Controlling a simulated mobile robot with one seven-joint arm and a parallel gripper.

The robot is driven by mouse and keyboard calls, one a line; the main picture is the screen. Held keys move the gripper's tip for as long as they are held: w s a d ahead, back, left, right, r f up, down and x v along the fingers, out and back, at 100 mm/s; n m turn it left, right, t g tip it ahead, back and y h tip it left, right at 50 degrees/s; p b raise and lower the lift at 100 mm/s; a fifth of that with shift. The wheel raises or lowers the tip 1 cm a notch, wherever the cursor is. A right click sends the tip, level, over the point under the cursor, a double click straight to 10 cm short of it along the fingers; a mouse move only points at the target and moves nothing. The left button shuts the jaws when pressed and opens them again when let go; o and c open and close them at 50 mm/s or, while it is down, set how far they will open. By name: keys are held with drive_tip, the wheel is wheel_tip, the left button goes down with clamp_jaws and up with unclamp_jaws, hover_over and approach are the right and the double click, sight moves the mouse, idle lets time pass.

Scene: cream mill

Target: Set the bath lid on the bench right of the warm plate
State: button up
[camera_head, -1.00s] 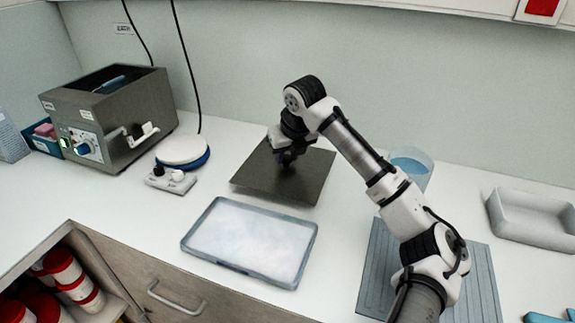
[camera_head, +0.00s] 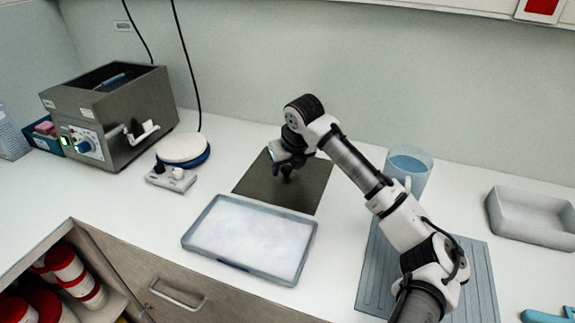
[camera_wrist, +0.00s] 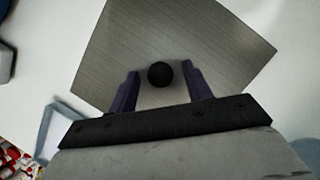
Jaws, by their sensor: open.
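The bath lid is a dark grey metal sheet (camera_head: 306,192) with a round black knob (camera_wrist: 160,74). It appears to lie flat on the white bench, right of the warm plate (camera_head: 183,149), a round white top on a blue base. The lid also fills the upper middle of the wrist view (camera_wrist: 218,38). My gripper (camera_head: 281,169) is low over the middle of the lid. In the wrist view its open fingers (camera_wrist: 160,72) stand on either side of the knob, with a gap on both sides.
A metal bath (camera_head: 120,115) with an open top stands at the left. A shallow tray with pale contents (camera_head: 183,243) lies in front of the lid. A jug (camera_head: 424,170), a grey ridged mat (camera_head: 482,290) and a grey bin (camera_head: 530,230) are to the right.

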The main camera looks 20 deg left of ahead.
drive_tip(key=shift+r, duration=0.25)
drive_tip(key=b+v, duration=0.2)
drive_tip(key=v, duration=0.9)
drive_tip(key=shift+s+r, duration=0.15)
drive_tip(key=shift+r, duration=0.2)
drive_tip(key=shift+d, duration=0.15)
